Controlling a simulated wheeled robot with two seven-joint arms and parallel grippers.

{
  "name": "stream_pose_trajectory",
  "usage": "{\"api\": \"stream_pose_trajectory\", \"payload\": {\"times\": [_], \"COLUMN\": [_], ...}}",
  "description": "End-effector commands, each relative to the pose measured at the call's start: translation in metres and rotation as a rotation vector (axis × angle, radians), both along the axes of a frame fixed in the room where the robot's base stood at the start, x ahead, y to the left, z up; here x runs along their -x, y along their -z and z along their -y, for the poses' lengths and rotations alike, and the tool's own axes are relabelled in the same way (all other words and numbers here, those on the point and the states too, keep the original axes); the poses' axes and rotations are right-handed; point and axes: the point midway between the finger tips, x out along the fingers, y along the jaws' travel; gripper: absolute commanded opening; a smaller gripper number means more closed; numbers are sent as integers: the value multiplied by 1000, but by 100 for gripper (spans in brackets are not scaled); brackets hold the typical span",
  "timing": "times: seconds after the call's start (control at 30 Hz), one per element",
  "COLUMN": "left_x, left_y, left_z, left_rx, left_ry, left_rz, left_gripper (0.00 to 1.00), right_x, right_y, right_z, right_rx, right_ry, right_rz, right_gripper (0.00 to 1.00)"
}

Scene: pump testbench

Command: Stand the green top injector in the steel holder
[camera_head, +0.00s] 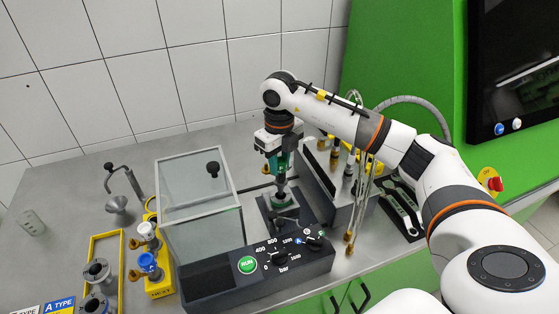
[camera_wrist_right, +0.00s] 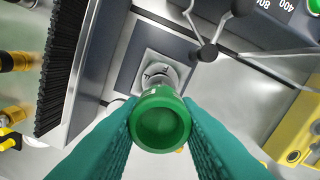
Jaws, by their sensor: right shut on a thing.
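My right gripper (camera_head: 279,167) comes down from above with teal fingers. In the right wrist view the fingers (camera_wrist_right: 160,108) are shut on the green top injector (camera_wrist_right: 160,124), whose round hollow green top faces the camera. The injector points down, about upright, and its lower end is over the steel holder (camera_wrist_right: 155,68), a square plate on a dark base. In the head view the holder's dark base (camera_head: 270,207) is right below the gripper. I cannot tell whether the injector's tip is inside the holder or just above it. My left gripper is not in view.
A clear box (camera_head: 198,190) with a black knob stands close left of the holder. The control panel (camera_head: 285,262) is in front. A grey rack (camera_head: 318,185) with several injectors and a black brush (camera_wrist_right: 66,65) stand close right. A yellow tray (camera_head: 121,245) is at left.

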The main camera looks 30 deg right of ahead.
Motion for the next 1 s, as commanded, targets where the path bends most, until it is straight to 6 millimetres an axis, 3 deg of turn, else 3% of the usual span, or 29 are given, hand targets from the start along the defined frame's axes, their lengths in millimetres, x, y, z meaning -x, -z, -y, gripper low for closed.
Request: {"api": "stream_pose_trajectory", "payload": {"times": [1.0], "left_x": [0], "left_y": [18], "left_z": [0], "left_rx": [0], "left_ry": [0], "left_rz": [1], "left_gripper": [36], "right_x": [0], "right_y": [25], "right_z": [0], "right_rx": [0], "right_ry": [0], "right_rz": [1], "right_gripper": [0]}}
